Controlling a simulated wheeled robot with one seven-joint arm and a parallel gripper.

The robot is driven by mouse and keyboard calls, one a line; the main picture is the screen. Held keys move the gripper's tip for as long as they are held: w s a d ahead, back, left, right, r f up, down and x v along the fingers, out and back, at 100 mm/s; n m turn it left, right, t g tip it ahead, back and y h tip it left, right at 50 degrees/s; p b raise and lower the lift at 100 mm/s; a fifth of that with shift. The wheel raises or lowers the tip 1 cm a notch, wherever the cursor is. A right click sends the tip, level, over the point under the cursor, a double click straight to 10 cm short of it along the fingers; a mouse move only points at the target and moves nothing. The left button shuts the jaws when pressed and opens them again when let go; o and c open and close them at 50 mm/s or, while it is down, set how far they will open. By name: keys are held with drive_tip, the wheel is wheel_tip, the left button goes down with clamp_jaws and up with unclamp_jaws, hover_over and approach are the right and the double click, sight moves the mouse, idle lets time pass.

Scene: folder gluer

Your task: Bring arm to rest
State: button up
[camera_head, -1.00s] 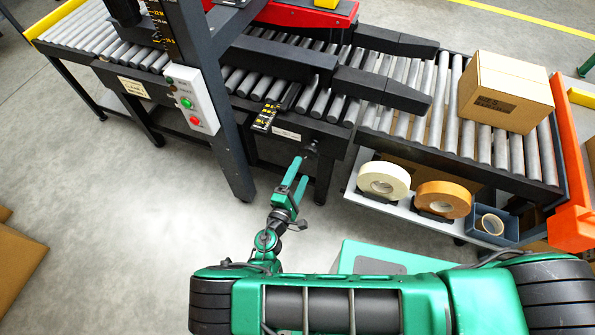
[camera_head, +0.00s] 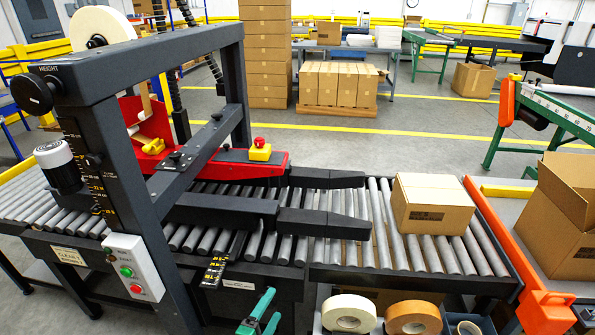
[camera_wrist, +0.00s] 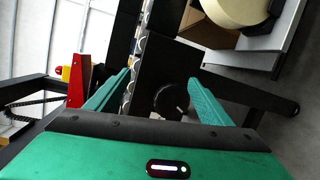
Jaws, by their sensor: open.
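My gripper (camera_head: 262,312) shows at the bottom of the head view, in front of the roller conveyor's near side; only its green fingers and a bit behind them are in the frame. In the wrist view the two green fingers of my gripper (camera_wrist: 158,100) stand wide apart with nothing between them. Beyond them is a dark round knob (camera_wrist: 171,101) on the black machine frame. The rest of my arm is out of the head view.
The black case sealer (camera_head: 150,230) stands at the left with its control box (camera_head: 132,268). A closed carton (camera_head: 432,203) sits on the rollers (camera_head: 380,230). Tape rolls (camera_head: 348,313) lie on a shelf below. An orange stop (camera_head: 545,312) and an open carton (camera_head: 565,205) are at the right.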

drive_tip(key=w+d+r+m+g+h, duration=0.1)
drive_tip(key=w+d+r+m+g, duration=0.25)
drive_tip(key=d+r, duration=0.35)
drive_tip(key=w+d+r+m+g+h, duration=0.2)
drive_tip(key=d+r+m+g, duration=0.25)
drive_tip(key=d, duration=0.55)
drive_tip(key=w+d+r+m+g+h, duration=0.1)
drive_tip(key=w+d+r+m+g, duration=0.2)
drive_tip(key=d+r, duration=0.45)
drive_tip(key=s+d+r+m+g+y, duration=0.25)
drive_tip(key=d+r, duration=0.25)
drive_tip(key=d, duration=0.3)
drive_tip(key=s+d+r+m+g+y, duration=0.1)
drive_tip(key=s+d+r+m+g, duration=0.25)
drive_tip(key=d, duration=0.35)
drive_tip(key=s+d+r+m+y, duration=0.1)
drive_tip(key=s+d+r+y, duration=0.1)
drive_tip(key=s, duration=0.6)
drive_tip(key=s+d+r+m+t+y, duration=0.1)
drive_tip(key=s+d+r, duration=0.3)
drive_tip(key=s, duration=0.5)
drive_tip(key=s+d+r+m+y, duration=0.3)
drive_tip(key=s+r, duration=0.2)
drive_tip(key=s, duration=0.4)
drive_tip(key=shift+d+r+t, duration=0.3)
drive_tip(key=shift+r, duration=0.1)
drive_tip(key=shift+y, duration=0.25)
